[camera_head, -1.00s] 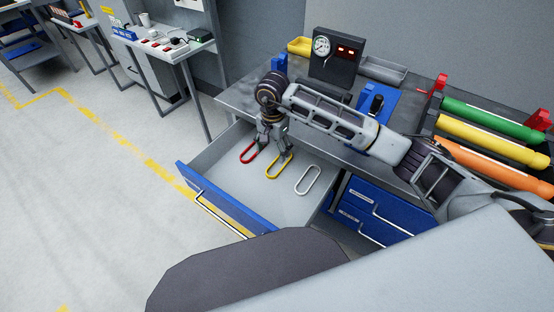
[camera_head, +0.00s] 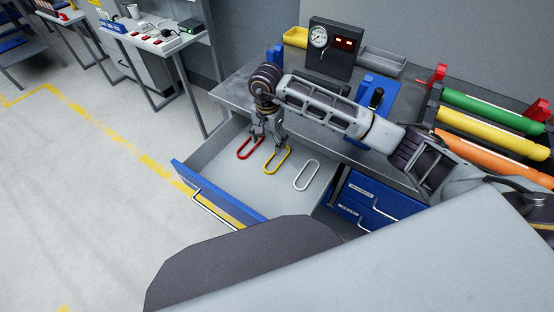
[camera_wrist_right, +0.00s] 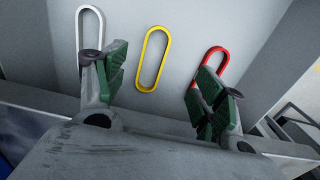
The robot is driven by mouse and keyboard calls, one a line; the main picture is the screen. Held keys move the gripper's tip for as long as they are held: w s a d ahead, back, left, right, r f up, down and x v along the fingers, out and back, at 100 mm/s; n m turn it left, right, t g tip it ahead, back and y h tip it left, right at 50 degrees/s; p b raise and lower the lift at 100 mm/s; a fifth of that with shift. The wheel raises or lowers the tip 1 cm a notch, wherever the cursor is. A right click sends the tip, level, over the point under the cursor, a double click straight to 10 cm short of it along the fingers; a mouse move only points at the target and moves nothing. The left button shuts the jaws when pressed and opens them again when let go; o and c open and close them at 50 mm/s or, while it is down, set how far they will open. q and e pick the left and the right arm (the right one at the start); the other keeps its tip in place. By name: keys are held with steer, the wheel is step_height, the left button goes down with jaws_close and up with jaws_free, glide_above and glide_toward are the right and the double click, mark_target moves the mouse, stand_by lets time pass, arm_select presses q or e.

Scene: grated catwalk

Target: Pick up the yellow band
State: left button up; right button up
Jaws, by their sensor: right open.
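The yellow band (camera_head: 277,160) is a long oval loop lying flat in the open drawer (camera_head: 228,170), between a red band (camera_head: 249,148) and a white band (camera_head: 306,175). In the right wrist view the yellow band (camera_wrist_right: 153,58) lies between and beyond the fingers, clear of both. My right gripper (camera_head: 268,138) points down over the drawer, open and empty. In the wrist view, its fingers (camera_wrist_right: 158,92) overlap parts of the white band (camera_wrist_right: 90,35) and the red band (camera_wrist_right: 212,65). My left gripper is not in view.
The drawer's blue front (camera_head: 215,192) stands pulled out from the workbench. On the bench are a gauge box (camera_head: 332,45), a yellow tray (camera_head: 296,37), a grey tray (camera_head: 381,62) and a blue fixture (camera_head: 376,95). Coloured rollers (camera_head: 490,112) lie at right.

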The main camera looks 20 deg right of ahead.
glide_above(271, 169)
steer(key=w, duration=0.1)
steer(key=shift+f, duration=3.9)
steer(key=shift+f, duration=0.1)
steer(key=shift+s+f, duration=0.25)
steer(key=shift+f, duration=0.5)
steer(key=shift+s+f, duration=0.2)
steer(key=shift+f, duration=1.55)
steer(key=c, duration=1)
